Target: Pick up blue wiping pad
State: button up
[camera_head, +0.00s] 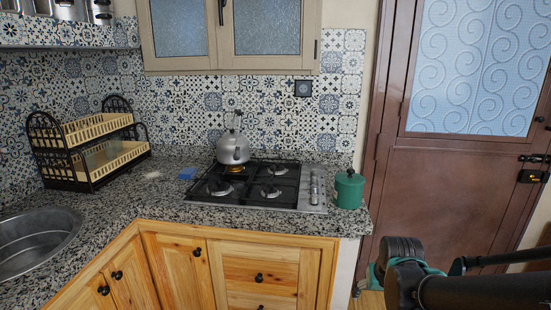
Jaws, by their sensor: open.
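The blue wiping pad (187,173) lies on the speckled granite counter (150,198), just left of the gas hob (247,197). It looks small, flat and bright blue, and nothing covers it. My dark arm shows at the lower right, in front of the brown door and well away from the pad. I cannot make out my gripper's fingers in this view.
A steel kettle (233,148) stands on the hob's back left burner. A green lidded canister (349,189) stands right of the hob. A dish rack (92,148) and a sink (32,243) are at the left. A small pale item (153,174) lies left of the pad.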

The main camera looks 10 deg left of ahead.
aim_at(188, 173)
jog(key=u, duration=0.95)
